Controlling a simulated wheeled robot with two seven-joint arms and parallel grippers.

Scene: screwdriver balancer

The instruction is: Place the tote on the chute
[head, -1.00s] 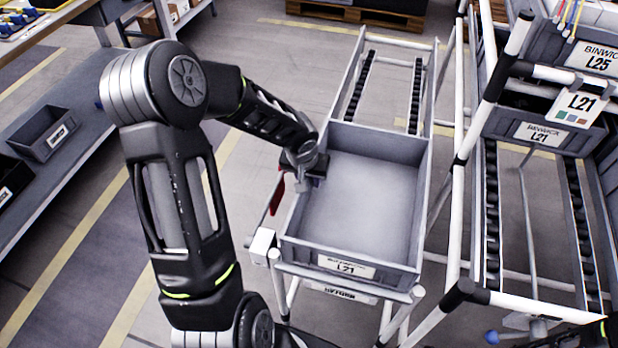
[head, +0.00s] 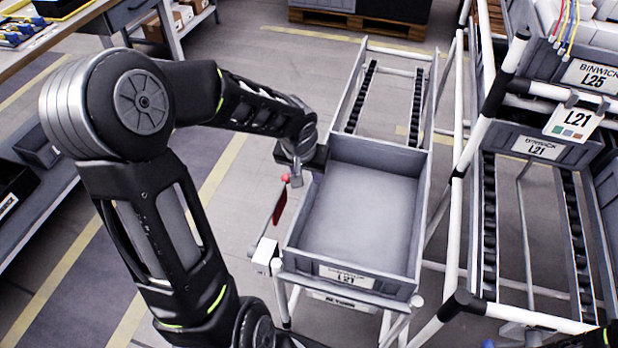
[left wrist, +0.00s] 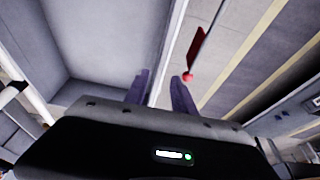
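The grey tote (head: 362,221), empty and labelled L21, sits level at the front end of the return chute (head: 436,95), between its side rails. Behind it the chute's two black roller tracks are bare. My left gripper (head: 297,172) is at the tote's left wall, near the back left corner. In the left wrist view its two fingers (left wrist: 160,88) stand apart, one on each side of the tote's rim line, with gaps visible; the gripper is open. Whether a finger touches the wall cannot be told.
A red flag-like piece (head: 280,204) hangs left of the tote, close to my left gripper. A flow rack with another L21 bin (head: 541,147) and an L25 bin (head: 590,82) stands at right. A workbench and shelf (head: 40,205) are at left. Floor lies between.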

